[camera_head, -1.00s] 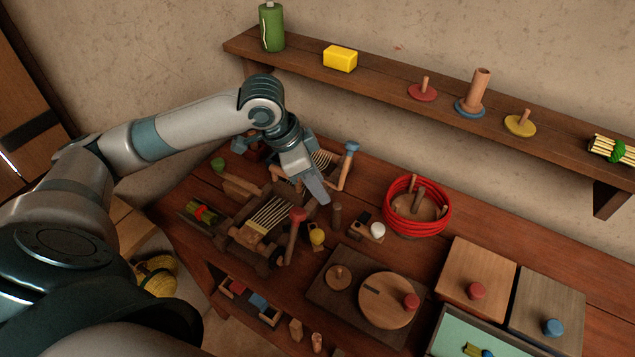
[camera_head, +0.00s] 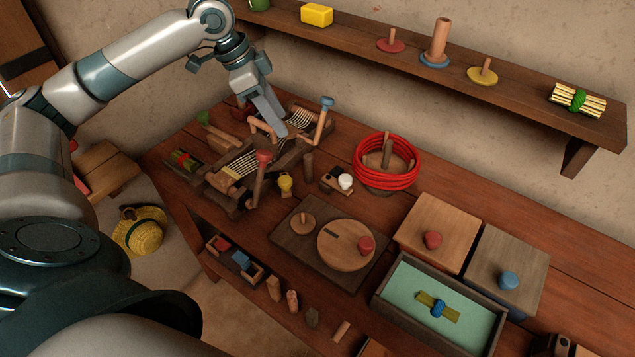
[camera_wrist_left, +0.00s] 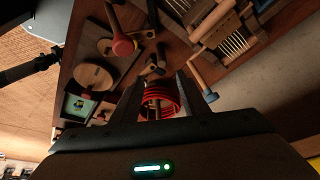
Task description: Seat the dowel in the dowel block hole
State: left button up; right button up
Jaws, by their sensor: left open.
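A short brown dowel-like cylinder (camera_head: 308,166) stands upright on the table, right of the loom-like frame. I cannot tell whether a block is under it, and no hole shows clearly. A small wooden block (camera_head: 330,186) with a dark patch and a white ball is beside it. My left gripper (camera_head: 278,124) is over the strung frame, behind and left of the cylinder, apart from it. In the left wrist view its jaws (camera_wrist_left: 158,84) are open with nothing held; a brown cylinder (camera_wrist_left: 152,69) shows just beyond them. My right gripper is not in view.
The strung frame (camera_head: 215,189) with its upright mallet and pegs crowds the space under the gripper. A red coil (camera_head: 388,180) lies to the right. A round board (camera_head: 346,246), lidded boxes and a green tray (camera_head: 403,283) stand in front. A shelf (camera_head: 480,87) runs behind.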

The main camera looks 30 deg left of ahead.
pick_arm(q)
jog(key=shift+a+r, duration=0.1)
jog(key=shift+a, duration=0.1)
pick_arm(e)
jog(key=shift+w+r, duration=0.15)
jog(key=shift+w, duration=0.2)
pick_arm(q)
jog(key=p, duration=0.2)
send_near(308, 161)
notch_tip(308, 161, down, 6)
jog(key=w, duration=0.2)
jog(key=shift+s+d+f, duration=0.1)
jog(key=shift+d+f, duration=0.15)
jog(key=shift+d, duration=0.1)
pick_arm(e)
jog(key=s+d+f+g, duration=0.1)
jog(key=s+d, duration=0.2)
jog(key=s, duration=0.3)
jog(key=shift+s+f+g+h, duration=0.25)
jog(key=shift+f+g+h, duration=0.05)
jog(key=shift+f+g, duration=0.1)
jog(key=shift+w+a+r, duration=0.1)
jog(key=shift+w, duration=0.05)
